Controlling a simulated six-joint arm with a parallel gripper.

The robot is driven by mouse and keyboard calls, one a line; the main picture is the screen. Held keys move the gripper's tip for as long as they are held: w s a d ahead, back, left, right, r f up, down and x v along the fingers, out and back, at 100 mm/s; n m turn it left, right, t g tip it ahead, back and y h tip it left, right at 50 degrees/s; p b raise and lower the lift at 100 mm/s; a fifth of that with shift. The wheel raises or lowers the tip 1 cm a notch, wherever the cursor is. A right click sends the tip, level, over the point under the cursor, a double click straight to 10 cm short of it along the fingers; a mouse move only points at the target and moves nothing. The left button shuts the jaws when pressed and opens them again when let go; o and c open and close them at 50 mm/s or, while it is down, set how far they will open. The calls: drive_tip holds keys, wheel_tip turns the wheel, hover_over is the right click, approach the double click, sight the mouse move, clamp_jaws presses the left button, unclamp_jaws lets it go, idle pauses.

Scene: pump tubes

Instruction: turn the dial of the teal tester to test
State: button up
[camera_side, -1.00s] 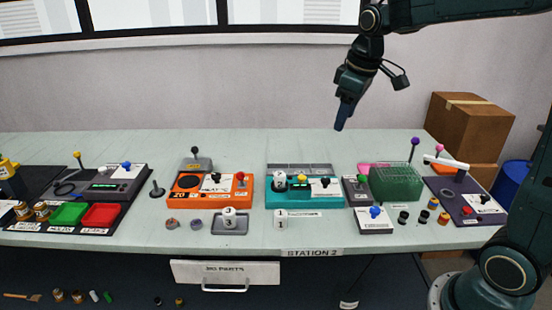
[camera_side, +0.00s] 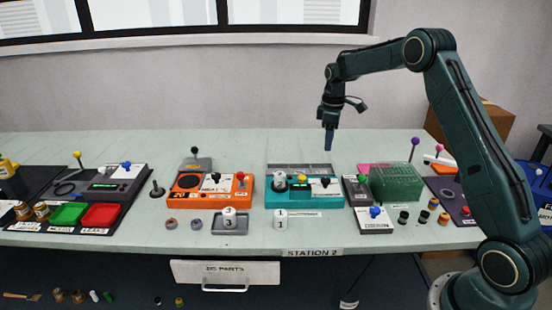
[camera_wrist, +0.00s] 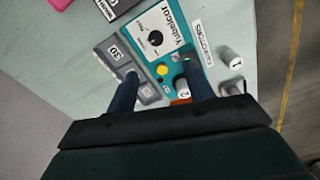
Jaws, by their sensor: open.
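The teal tester (camera_side: 303,202) stands on the bench right of centre in the side view. In the wrist view the tester (camera_wrist: 181,60) shows a white label plate and a black dial (camera_wrist: 156,39) with a pointer. The dial (camera_side: 325,181) is small in the side view. A yellow knob (camera_wrist: 162,70) and a white cylinder marked 2 (camera_wrist: 182,88) are also on the tester. My gripper (camera_side: 328,148) hangs above and behind the tester, pointing down, clear of it. In the wrist view my gripper (camera_wrist: 160,88) has its two blue fingers apart with nothing held. The dial's exact setting is too small to read.
White cylinders marked 1 (camera_side: 281,220) and 3 (camera_side: 229,217) stand in front. An orange tester (camera_side: 203,190) is to the left. Bench behind the tester is largely clear.

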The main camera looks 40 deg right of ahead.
sight(326, 179)
drive_tip(key=shift+w+d+f, duration=0.2)
drive_tip(key=shift+d+f, duration=0.35)
drive_tip(key=shift+f, duration=0.2)
wheel_tip(326, 179, down, 14)
drive_tip(key=shift+r, duration=0.1)
idle(0.4)
drive_tip(key=shift+c, duration=0.2)
drive_tip(key=c, duration=0.9)
